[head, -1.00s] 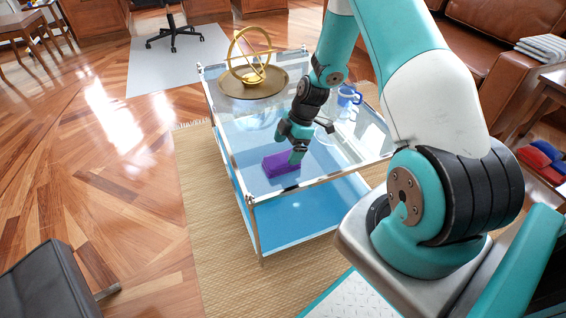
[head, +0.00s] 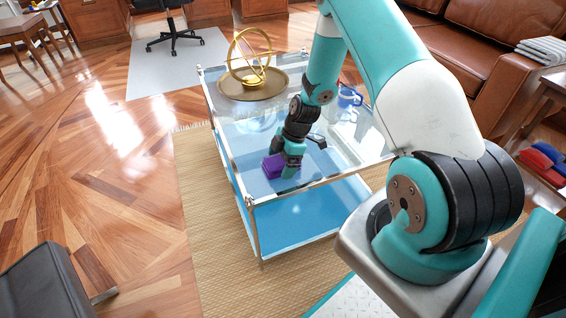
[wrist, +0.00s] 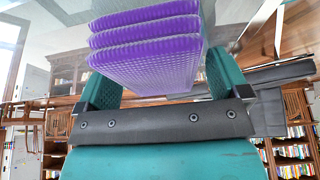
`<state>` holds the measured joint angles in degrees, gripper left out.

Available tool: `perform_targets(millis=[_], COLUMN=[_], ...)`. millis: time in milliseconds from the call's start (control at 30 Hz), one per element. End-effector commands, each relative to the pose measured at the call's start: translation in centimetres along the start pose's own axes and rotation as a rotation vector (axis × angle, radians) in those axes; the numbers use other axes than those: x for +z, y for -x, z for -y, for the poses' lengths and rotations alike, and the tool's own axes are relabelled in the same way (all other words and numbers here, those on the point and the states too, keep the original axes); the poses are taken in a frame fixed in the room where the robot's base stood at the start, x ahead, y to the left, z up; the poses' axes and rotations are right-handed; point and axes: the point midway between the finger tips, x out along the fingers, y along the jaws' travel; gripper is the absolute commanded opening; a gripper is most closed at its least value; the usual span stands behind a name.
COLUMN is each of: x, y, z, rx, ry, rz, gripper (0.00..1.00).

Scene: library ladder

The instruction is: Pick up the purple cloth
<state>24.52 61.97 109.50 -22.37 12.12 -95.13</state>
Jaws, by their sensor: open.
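The purple cloth (head: 272,166) is a folded stack lying on the glass top of the cart (head: 318,178), near its front edge. In the wrist view the cloth (wrist: 147,45) shows as several purple layers between the two teal fingers. My gripper (head: 290,170) is low at the cloth and hides its right part in the head view. In the wrist view my gripper (wrist: 160,75) has a finger on each side of the cloth. The jaws are open; whether either finger touches the cloth I cannot tell.
A gold armillary ornament (head: 248,60) stands on a round tray (head: 236,93) at the cart's far end. A blue-and-white mug (head: 347,98) stands behind my arm on the right. The glass left of the cloth is clear.

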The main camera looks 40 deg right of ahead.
Motion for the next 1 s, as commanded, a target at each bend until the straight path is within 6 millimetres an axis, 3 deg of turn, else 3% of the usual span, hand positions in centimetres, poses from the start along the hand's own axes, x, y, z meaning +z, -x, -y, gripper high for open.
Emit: perform_targets(millis=[400, 633, 1000], x=[0.10, 0.10, -0.08], y=[-0.21, -0.21, 0.24], z=[-0.01, 0.00, -0.02], rx=[0.000, 0.000, 0.000], ry=[0.000, 0.000, 0.000], rz=[0.000, 0.000, 0.000], gripper=[0.94, 0.41, 0.40])
